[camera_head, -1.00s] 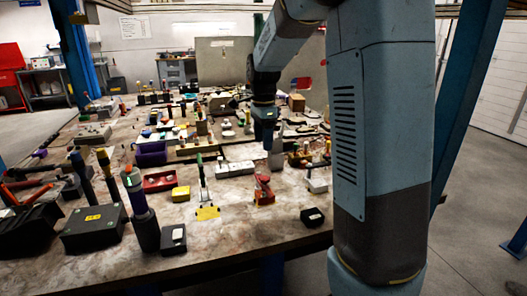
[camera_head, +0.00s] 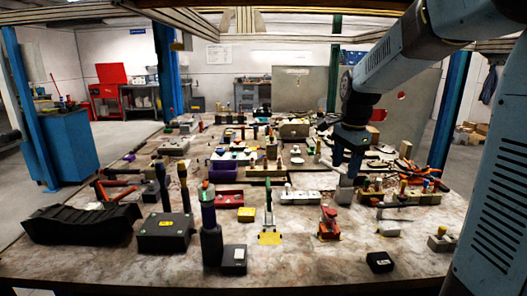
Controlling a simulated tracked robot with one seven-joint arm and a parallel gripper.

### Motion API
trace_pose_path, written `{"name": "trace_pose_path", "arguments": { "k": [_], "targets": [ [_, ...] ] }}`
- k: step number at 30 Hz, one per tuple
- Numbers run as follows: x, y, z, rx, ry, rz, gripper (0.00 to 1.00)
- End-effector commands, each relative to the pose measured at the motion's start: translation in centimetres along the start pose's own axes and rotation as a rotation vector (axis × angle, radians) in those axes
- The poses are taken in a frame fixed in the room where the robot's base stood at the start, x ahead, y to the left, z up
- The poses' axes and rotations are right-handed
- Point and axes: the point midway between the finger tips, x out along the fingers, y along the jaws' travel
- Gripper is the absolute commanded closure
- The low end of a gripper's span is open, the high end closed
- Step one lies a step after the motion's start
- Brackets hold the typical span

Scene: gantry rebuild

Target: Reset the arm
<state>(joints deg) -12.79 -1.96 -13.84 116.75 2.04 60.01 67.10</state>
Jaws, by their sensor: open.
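My arm comes in from the upper right of the head view and bends down over the right half of the workbench. My gripper (camera_head: 347,172) hangs at its end, pointing down, with its jaws open. A grey block-like shape (camera_head: 344,191) shows right below the gripper. I cannot tell whether the two touch. The fingertips are dark and small, and I see nothing clearly held between them.
The workbench (camera_head: 300,262) is crowded with tools and small blocks. A black box (camera_head: 166,233), a dark cylinder (camera_head: 211,238), a red fixture (camera_head: 329,223) and a small black block (camera_head: 380,262) stand near the front. Bare bench shows at the front middle.

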Motion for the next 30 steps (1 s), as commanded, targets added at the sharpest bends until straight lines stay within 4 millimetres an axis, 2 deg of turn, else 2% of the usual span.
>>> {"name": "trace_pose_path", "arguments": {
  "k": [1, 6, 15, 24, 30],
  "targets": [
    [-0.9, 1.2, 0.3, -0.053, 0.002, -0.024, 0.4],
    [-2.9, 4.9, 1.6, -0.256, 0.024, -0.087, 0.4],
    [-5.2, 11.3, 4.2, -0.61, 0.112, -0.178, 0.4],
    [-5.6, 17.5, 6.9, -0.957, 0.254, -0.221, 0.4],
    [-5.2, 20.3, 8.2, -1.129, 0.339, -0.217, 0.4]
  ]
}}
